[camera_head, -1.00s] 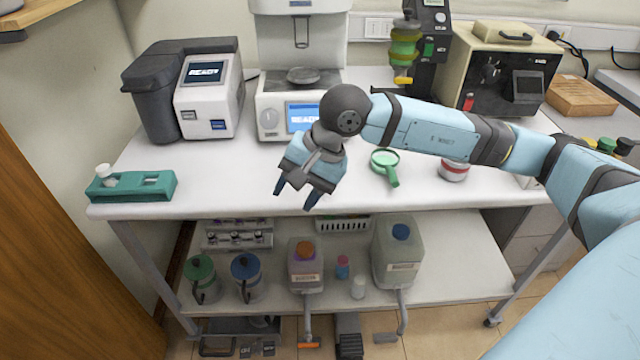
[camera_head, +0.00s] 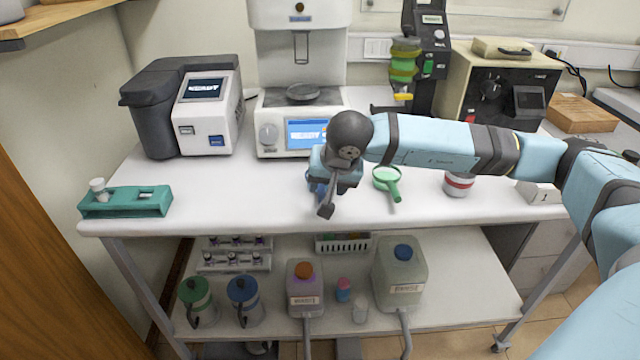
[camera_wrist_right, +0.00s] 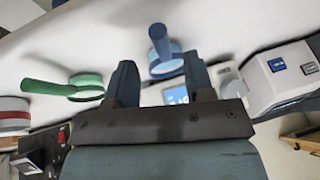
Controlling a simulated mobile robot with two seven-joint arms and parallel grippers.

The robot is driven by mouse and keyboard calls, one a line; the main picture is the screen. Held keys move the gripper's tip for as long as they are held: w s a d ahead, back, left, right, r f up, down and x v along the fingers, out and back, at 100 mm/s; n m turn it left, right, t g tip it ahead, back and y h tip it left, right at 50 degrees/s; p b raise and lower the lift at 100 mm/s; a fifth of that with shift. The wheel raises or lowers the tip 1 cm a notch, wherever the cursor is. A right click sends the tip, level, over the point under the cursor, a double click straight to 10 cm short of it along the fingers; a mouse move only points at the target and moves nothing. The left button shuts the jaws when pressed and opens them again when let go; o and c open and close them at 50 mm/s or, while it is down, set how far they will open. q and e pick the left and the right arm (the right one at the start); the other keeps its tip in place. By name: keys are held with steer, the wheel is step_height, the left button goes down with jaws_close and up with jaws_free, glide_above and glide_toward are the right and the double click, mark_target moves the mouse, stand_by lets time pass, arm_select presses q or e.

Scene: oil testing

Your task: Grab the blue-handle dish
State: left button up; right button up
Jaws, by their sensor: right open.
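The blue-handle dish (camera_wrist_right: 165,65) shows in the right wrist view as a round blue ring with a thick blue-grey handle. It lies on the white bench just beyond my right gripper (camera_wrist_right: 160,66), between the lines of its two open fingers. The fingers hold nothing. In the head view my right gripper (camera_head: 322,190) points down over the bench front, before the machine with the blue screen. My arm and gripper hide most or all of the blue-handle dish there. My left gripper is in neither view.
A green-handled dish (camera_head: 386,180) lies close to the right of my gripper. A red-banded tin (camera_head: 458,184) stands farther right. A machine with a blue screen (camera_head: 268,135) stands behind. A green rack (camera_head: 125,204) sits far left, with clear bench between.

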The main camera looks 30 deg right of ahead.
mark_target(322, 193)
steer(key=x, duration=0.5)
steer(key=shift+a, duration=0.15)
jaws_close()
steer(key=shift+r, duration=0.1)
